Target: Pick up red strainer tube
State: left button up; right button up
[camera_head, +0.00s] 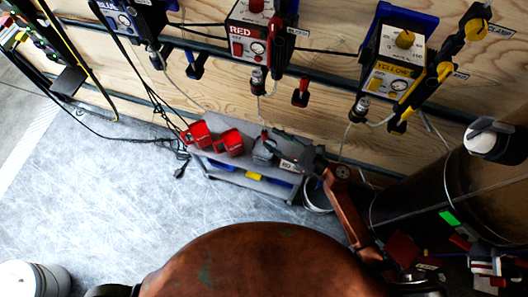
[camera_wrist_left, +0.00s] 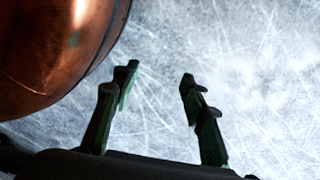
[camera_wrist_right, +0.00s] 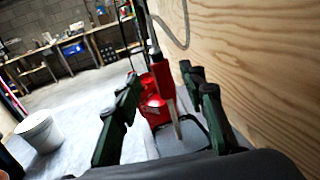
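A red piece with a black top hangs below the RED box on the wall in the head view (camera_head: 300,92); I cannot tell for sure that it is the red strainer tube. In the right wrist view, a slim red piece with a pale lower end (camera_wrist_right: 162,76) shows between and beyond my right fingers, apparently untouched. My right gripper (camera_head: 279,146) is over the grey cart in the head view; its fingers stand apart and empty in the right wrist view (camera_wrist_right: 164,86). My left gripper (camera_wrist_left: 157,84) is open and empty above the floor.
Red containers (camera_head: 230,142) stand on the grey cart (camera_head: 225,172) against the wooden wall. The RED box (camera_head: 250,40) hangs between blue and yellow boxes. A dark barrel (camera_head: 410,200) stands at right. A white bucket (camera_wrist_right: 38,132) stands on open floor.

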aim_at(265, 134)
jog(key=x, duration=0.4)
jog(key=shift+w+a+f+b, duration=0.2)
jog(key=shift+w+a+b, duration=0.05)
jog(key=shift+b, duration=0.15)
pick_arm(q)
jog(key=shift+w+r, duration=0.8)
jog(key=shift+r, duration=0.1)
jog(key=shift+d, duration=0.1)
pick_arm(e)
jog(key=shift+c, duration=0.6)
grip_shut()
